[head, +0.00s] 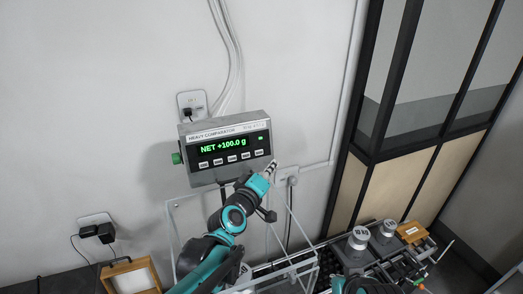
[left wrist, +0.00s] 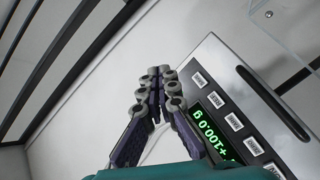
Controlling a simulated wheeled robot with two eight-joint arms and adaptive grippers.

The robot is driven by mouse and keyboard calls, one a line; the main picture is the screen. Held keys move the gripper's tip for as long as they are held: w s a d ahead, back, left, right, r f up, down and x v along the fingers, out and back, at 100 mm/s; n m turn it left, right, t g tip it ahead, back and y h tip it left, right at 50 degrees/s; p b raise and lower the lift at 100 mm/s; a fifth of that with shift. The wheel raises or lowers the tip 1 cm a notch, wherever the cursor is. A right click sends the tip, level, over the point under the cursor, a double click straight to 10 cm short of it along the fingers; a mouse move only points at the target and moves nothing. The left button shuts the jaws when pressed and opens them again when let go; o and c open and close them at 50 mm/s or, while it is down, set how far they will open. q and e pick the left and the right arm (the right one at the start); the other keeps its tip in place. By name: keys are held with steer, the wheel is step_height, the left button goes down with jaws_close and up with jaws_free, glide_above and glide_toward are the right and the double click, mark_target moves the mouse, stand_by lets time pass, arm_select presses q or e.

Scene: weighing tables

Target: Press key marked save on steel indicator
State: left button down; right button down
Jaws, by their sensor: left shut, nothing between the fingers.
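The steel indicator (head: 226,130) is mounted on the wall, and its green display reads NET +100.0 g. A row of several pale keys (head: 231,159) runs below the display; their labels are too small to read in the head view. My left gripper (head: 271,167) is shut and empty at the lower right corner of the indicator, near the rightmost key. In the left wrist view, the closed fingertips (left wrist: 160,72) are beside the end of the key row (left wrist: 234,121), apparently apart from the keys. Which key is marked save cannot be told. Teal and dark parts of my right arm show at the bottom right.
A clear-walled enclosure (head: 172,225) stands below the indicator. Metal weights (head: 358,238) and a wooden block (head: 411,232) are at the lower right. A wood-framed item (head: 131,276) is at the lower left. Wall sockets and cables surround the indicator; a dark-framed partition is at right.

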mark_target(259, 152)
arm_select(q)
steer(key=shift+w+a+f+b, duration=0.45)
steer(key=shift+w+a, duration=0.05)
steer(key=shift+w, duration=0.85)
steer(key=shift+w+a+f+b, duration=0.4)
steer(key=shift+w+a+b, duration=0.15)
steer(key=shift+w, duration=0.8)
steer(key=shift+w+a+f+b, duration=0.4)
steer(key=shift+w+a+f, duration=0.1)
steer(key=shift+w, duration=0.85)
steer(key=shift+r, duration=0.1)
steer(key=shift+w+a, duration=0.15)
steer(key=shift+w, duration=0.25)
steer(key=shift+w+a+f+b, duration=0.15)
steer(key=shift+w+f+b, duration=0.15)
steer(key=shift+b, duration=0.1)
steer(key=shift+r, duration=0.1)
steer(key=shift+s+d+r, duration=0.2)
steer(key=shift+s+d, duration=0.1)
steer(key=shift+s, duration=0.45)
